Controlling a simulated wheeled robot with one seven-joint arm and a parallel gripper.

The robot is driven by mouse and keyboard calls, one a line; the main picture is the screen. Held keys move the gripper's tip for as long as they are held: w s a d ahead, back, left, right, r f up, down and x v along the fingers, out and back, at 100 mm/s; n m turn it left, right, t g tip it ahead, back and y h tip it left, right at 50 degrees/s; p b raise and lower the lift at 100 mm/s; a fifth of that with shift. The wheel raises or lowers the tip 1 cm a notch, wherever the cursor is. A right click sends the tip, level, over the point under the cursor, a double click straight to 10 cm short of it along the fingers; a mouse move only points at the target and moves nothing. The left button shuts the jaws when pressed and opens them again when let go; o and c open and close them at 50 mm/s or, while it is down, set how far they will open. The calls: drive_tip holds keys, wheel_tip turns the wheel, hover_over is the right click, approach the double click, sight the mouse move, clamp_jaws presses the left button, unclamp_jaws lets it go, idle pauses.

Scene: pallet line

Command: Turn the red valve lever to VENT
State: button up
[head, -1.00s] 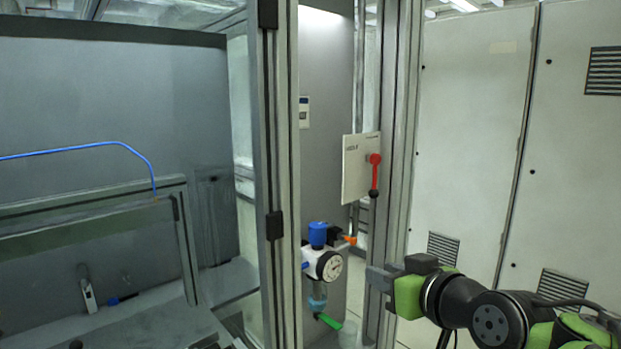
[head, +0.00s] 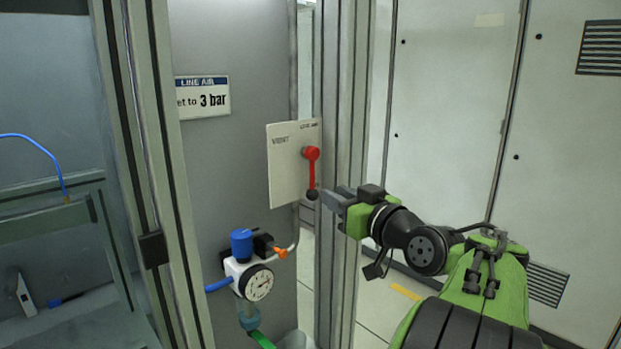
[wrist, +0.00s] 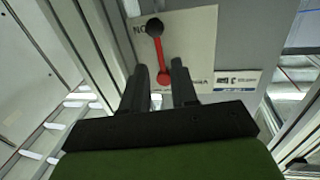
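The red valve lever (head: 312,172) hangs straight down from its red hub on a pale plate (head: 283,185), its black knob (head: 312,194) at the lower end. The plate has "VENT" printed to the left of the hub and small, unreadable print above it. My gripper (head: 326,197) is right beside the knob in the head view. In the wrist view my gripper (wrist: 160,68) has its two dark fingers apart, and the red lever (wrist: 161,58) shows between and beyond their tips. I cannot tell whether a finger touches it.
A regulator with a blue cap (head: 242,243), a round gauge (head: 259,284) and an orange fitting (head: 281,252) sits below the plate. A "LINE AIR, set to 3 bar" sign (head: 202,97) is at upper left. An aluminium post (head: 345,100) stands directly right of the plate.

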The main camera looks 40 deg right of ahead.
sight(313, 183)
drive_tip(key=w, duration=0.3)
drive_tip(key=w+d+p, duration=0.1)
drive_tip(key=w, duration=0.2)
drive_tip(key=w+d+p, duration=0.1)
drive_tip(key=w, duration=0.2)
drive_tip(key=shift+w, duration=0.4)
drive_tip(key=shift+s+a, duration=0.1)
clamp_jaws()
